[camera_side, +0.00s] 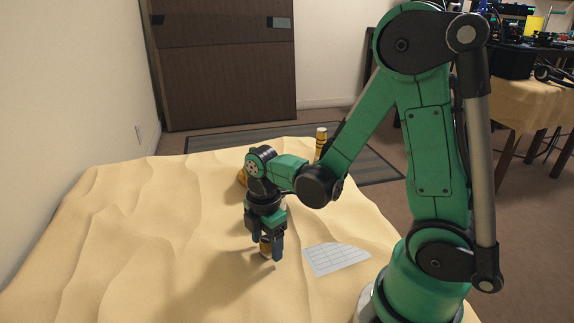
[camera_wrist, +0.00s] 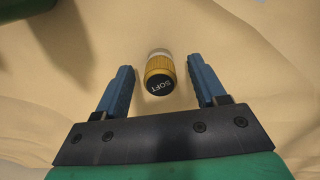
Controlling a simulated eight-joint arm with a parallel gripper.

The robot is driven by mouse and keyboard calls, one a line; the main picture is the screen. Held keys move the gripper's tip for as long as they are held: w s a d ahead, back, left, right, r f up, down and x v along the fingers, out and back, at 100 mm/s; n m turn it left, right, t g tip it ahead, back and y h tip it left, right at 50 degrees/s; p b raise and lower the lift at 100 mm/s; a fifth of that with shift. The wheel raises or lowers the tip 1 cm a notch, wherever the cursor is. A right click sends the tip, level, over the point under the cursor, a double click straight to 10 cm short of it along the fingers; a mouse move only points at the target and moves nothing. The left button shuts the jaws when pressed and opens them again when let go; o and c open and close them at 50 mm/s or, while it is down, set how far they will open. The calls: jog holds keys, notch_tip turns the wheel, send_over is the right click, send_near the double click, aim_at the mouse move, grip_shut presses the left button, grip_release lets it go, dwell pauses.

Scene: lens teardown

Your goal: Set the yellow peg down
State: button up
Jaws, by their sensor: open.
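The yellow peg (camera_wrist: 158,74) has a knurled yellow band, a pale end and a black cap marked "SOFT". In the wrist view it is between the blue fingers of my gripper (camera_wrist: 160,70), with sand showing on both sides of it. My gripper is open and not closed on the peg. In the side view my gripper (camera_side: 265,250) points down low over the sand, and the peg (camera_side: 265,246) shows partly between its fingers. Its lower end appears to be at the sand, though the fingers hide part of it.
A white gridded sheet (camera_side: 336,259) lies on the rippled sand-coloured surface (camera_side: 110,240), right of my gripper. A yellow cylinder with dark bands (camera_side: 321,143) stands farther back. Another yellow object (camera_side: 242,178) is partly hidden behind my wrist. The left side is clear.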

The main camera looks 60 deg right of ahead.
aim_at(267, 239)
notch_tip(267, 239, up, 12)
jog(key=a+m+t, duration=0.2)
jog(key=m+t, duration=0.5)
jog(key=m, duration=0.7)
jog(key=shift+a, duration=0.4)
